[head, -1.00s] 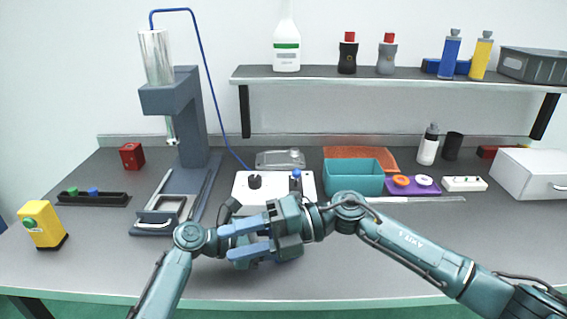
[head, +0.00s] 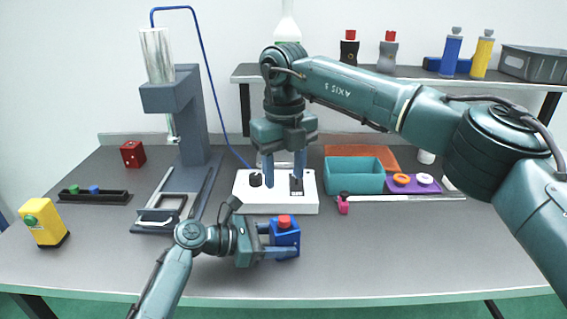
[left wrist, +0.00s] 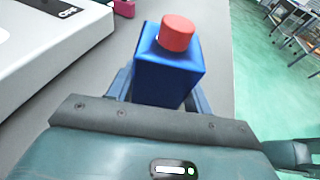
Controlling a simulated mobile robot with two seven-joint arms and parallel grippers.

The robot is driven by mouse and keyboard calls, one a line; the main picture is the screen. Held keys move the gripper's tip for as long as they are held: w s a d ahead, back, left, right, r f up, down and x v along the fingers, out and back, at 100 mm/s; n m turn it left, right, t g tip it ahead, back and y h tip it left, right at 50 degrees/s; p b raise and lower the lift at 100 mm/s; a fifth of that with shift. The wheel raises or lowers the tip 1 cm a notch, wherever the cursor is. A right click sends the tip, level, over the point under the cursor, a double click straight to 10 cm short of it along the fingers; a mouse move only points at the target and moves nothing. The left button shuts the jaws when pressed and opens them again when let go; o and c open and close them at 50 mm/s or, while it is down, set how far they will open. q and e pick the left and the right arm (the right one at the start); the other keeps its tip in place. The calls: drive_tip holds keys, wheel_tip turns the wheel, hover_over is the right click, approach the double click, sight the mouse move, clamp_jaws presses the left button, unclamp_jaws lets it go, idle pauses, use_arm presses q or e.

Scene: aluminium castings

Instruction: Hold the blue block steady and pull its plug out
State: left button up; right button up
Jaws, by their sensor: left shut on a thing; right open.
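The blue block (head: 286,239) stands upright near the front middle of the table, with its red plug (head: 284,221) seated in its top. My left gripper (head: 283,243) is shut on the block from the left side. In the left wrist view the blue block (left wrist: 168,75) sits between the two fingers, and the red plug (left wrist: 176,32) sticks up from it, clear of the fingers. My right gripper (head: 283,186) is open and points down over the white box, behind and above the block, apart from the plug.
The white box (head: 245,198) with a black knob stands just behind the block. A pink-ended rod (head: 343,205) and a teal bin (head: 354,177) are to its right. A press stand (head: 187,110) and a yellow block (head: 42,222) are at left. The front right table is clear.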

sight(284, 218)
wheel_tip(284, 218, down, 10)
drive_tip(key=shift+f, duration=0.25)
idle(0.3)
clamp_jaws()
idle(0.6)
